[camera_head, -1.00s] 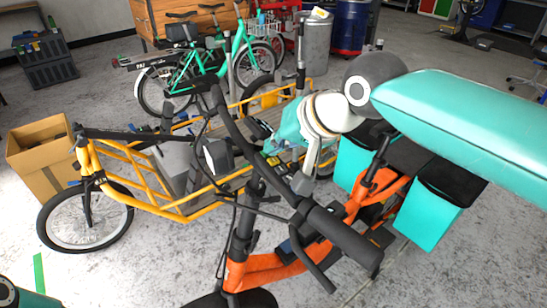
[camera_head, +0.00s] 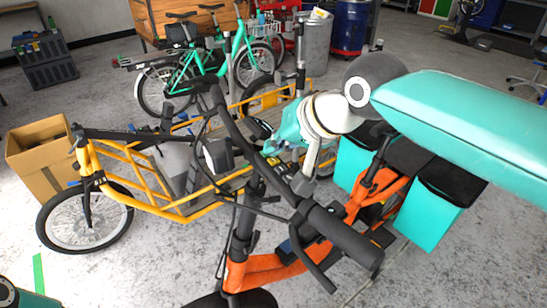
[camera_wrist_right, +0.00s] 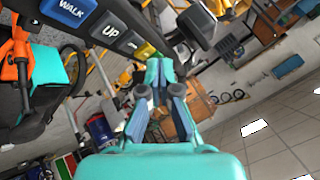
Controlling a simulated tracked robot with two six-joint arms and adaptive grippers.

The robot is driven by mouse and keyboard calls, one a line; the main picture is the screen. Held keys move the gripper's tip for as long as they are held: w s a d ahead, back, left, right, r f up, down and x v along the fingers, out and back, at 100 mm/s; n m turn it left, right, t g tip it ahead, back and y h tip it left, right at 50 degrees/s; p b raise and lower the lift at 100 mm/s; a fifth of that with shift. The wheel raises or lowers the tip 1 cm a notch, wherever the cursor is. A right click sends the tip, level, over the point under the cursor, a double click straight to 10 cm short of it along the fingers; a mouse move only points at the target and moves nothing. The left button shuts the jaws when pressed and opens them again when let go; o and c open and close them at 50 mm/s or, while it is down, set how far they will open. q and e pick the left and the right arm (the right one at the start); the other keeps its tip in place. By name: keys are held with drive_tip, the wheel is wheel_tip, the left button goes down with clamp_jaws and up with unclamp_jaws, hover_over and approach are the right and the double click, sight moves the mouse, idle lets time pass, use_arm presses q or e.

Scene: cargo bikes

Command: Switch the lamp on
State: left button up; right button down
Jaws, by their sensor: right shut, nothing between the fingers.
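The orange bike's dark handlebar (camera_head: 290,185) crosses the middle of the head view. A boxy dark lamp (camera_head: 217,155) sits in front of it; a similar dark box, likely this lamp, shows in the right wrist view (camera_wrist_right: 198,28). A button panel in the wrist view has a blue WALK button (camera_wrist_right: 70,10), a dark UP button (camera_wrist_right: 111,31) and a yellow button (camera_wrist_right: 145,52). My right gripper (camera_head: 264,142) is shut and empty close by the handlebar. In the wrist view its fingertips (camera_wrist_right: 158,68) are close to the yellow button; contact cannot be told.
A yellow cargo bike (camera_head: 150,205) stands behind the handlebar, with a cardboard box (camera_head: 38,160) at its left. Teal panniers (camera_head: 425,218) hang on the orange bike, under my right arm. Open floor lies at front left.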

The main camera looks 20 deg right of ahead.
sight(275, 159)
drive_tip(key=shift+f, duration=0.25)
drive_tip(key=shift+f+b, duration=0.2)
drive_tip(key=shift+b, duration=0.15)
idle(0.4)
drive_tip(key=shift+r+p, duration=0.6)
drive_tip(key=shift+r, duration=0.05)
wheel_tip(275, 159, up, 6)
drive_tip(key=p, duration=0.5)
drive_tip(key=shift+w, duration=0.1)
idle(0.4)
